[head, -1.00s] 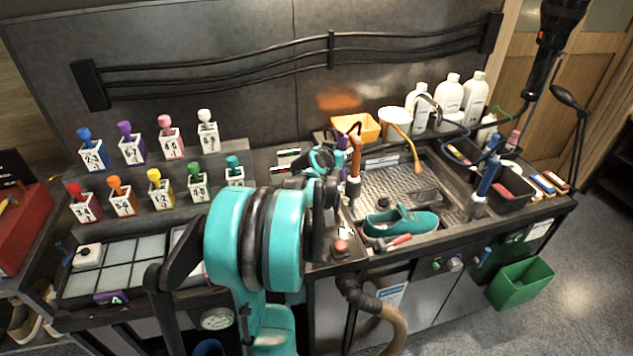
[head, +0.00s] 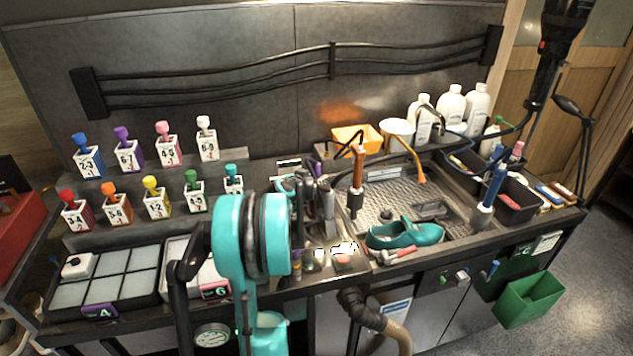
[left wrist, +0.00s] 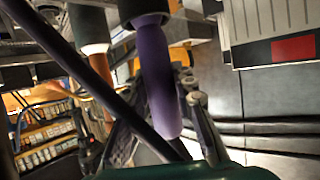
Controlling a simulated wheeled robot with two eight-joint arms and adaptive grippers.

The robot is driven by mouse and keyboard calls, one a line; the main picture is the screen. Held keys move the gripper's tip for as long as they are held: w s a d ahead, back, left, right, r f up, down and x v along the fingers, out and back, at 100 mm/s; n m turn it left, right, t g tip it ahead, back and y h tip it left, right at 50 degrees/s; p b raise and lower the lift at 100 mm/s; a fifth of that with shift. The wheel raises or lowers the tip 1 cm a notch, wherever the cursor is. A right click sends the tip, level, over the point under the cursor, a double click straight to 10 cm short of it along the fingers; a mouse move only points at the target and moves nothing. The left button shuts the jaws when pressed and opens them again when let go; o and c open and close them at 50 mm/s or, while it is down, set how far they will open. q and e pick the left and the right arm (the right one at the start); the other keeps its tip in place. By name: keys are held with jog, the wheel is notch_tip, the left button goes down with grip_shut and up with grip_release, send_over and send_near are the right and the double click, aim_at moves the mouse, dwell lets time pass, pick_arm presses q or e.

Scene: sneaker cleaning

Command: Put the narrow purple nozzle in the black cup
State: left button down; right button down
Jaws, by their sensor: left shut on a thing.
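My left gripper (head: 322,190) reaches in beside the sink, partly hidden by my own teal arm. It is shut on the narrow purple nozzle (left wrist: 158,80), which shows large in the left wrist view. The nozzle's upper end in that view meets a dark round part (left wrist: 143,8), which looks like the black cup. I cannot tell whether the nozzle is inside it or only in front of it. In the head view the nozzle (head: 318,166) is small and dark among the fingers. My right gripper is not in view.
An orange nozzle (head: 358,165) stands just right of the gripper. A teal shoe (head: 405,233) lies at the sink's front edge, with a red-tipped brush (head: 392,256) by it. White bottles (head: 450,104) and an orange bin (head: 357,138) stand behind the sink. Numbered holders (head: 130,155) stand left.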

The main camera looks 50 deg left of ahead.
pick_arm(q)
jog(key=shift+r, duration=0.1)
jog(key=c, duration=1.3)
grip_release()
jog(key=shift+o, duration=0.2)
jog(key=shift+s+d+r, duration=0.15)
jog(key=shift+s+r, duration=0.05)
jog(key=shift+s, duration=0.15)
jog(key=p+v, duration=0.3)
jog(key=v, duration=0.8)
